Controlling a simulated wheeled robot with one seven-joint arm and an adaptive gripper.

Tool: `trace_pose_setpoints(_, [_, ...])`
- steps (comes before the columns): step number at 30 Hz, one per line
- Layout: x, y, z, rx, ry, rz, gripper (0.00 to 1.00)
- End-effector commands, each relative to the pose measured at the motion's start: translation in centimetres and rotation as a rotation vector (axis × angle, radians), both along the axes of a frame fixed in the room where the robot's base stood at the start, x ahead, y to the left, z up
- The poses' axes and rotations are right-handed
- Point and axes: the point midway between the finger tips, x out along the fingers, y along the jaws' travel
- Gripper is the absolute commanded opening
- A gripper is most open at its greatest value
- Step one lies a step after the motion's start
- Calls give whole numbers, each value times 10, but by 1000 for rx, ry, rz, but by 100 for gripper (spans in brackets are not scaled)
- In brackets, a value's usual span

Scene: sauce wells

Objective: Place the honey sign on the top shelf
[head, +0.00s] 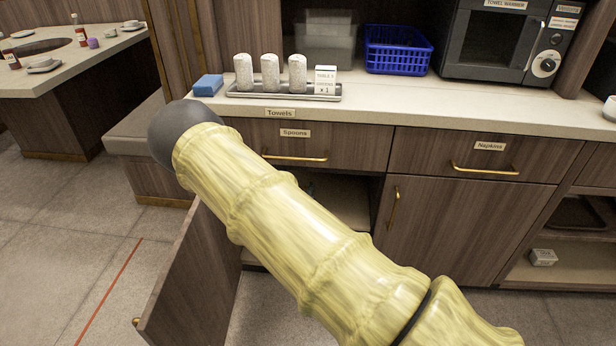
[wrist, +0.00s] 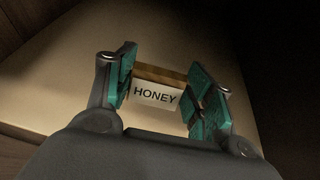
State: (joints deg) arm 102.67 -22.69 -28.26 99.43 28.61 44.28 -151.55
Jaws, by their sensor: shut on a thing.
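The honey sign (wrist: 158,96), a small white card lettered HONEY with a brown-gold upper edge, is between the two green-padded fingers of my gripper (wrist: 167,95) in the wrist view. My gripper is shut on it. Behind it is a pale beige shelf-like surface (wrist: 150,45); I cannot tell whether the sign touches it. In the head view my arm hides the gripper and the sign. A lower cabinet stands open there, with part of a shelf (head: 345,198) showing behind my arm.
The open cabinet door (head: 190,275) juts out at the lower left. The counter (head: 440,105) above holds a tray (head: 240,93) with rolled towels, a blue block (head: 208,85), a blue basket (head: 397,50) and a towel warmer (head: 490,42). Labelled drawers are shut.

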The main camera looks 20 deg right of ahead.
Motion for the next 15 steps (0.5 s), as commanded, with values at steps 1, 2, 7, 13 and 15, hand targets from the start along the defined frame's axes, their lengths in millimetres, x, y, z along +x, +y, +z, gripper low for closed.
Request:
trace_pose_setpoints(1, [8, -2, -13, -1, -3, -8, 34])
trace_pose_setpoints(2, [11, -4, -15, 0, -2, -14, 34])
trace_pose_setpoints(7, [28, -12, -24, 0, -1, -41, 34])
trace_pose_setpoints(13, [37, -16, -26, -1, -1, -56, 34])
trace_pose_setpoints(15, [35, -20, -26, -1, 1, -58, 34])
